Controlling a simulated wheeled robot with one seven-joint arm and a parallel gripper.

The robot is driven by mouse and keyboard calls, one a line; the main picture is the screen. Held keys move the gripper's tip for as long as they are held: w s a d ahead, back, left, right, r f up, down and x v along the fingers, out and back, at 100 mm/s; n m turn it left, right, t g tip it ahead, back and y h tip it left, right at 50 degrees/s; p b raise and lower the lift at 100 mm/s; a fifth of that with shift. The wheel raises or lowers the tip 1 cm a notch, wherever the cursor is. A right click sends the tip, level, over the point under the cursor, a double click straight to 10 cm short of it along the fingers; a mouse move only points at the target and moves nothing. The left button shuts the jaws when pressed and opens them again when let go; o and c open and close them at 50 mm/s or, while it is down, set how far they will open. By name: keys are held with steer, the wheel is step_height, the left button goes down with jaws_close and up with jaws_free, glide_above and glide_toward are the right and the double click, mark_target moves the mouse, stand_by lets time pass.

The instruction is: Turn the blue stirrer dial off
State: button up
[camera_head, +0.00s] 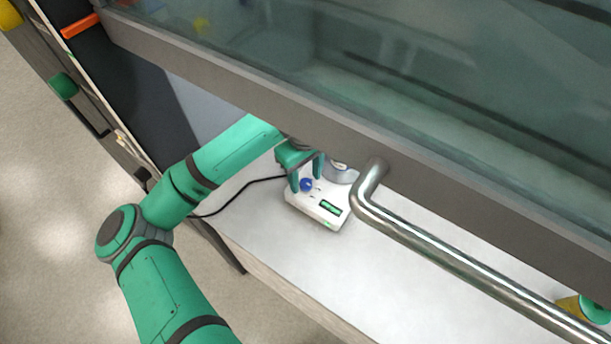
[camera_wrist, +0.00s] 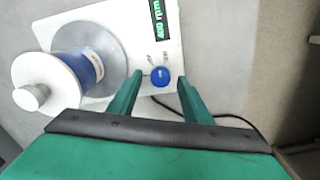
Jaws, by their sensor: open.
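The blue stirrer dial (camera_head: 306,185) is on the front of a white stirrer (camera_head: 318,209) with a green-lit display, standing on the white work surface. In the wrist view the blue dial (camera_wrist: 160,76) lies between the tips of my gripper (camera_wrist: 155,84), and a small white mark shows on it. My gripper (camera_head: 306,182) is open, with a green finger on either side of the dial. I cannot tell whether the fingers touch it. A round plate on the stirrer bears a white-capped vessel with a blue band (camera_wrist: 80,68).
A raised glass sash with a grey frame (camera_head: 250,95) and a thick metal handle (camera_head: 450,250) hangs above the work surface. A black cable (camera_head: 235,194) runs left from the stirrer. A yellow and green object (camera_head: 590,308) is at far right.

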steer(key=shift+f, duration=0.2)
steer(key=c, duration=1.1)
steer(key=shift+o, duration=0.2)
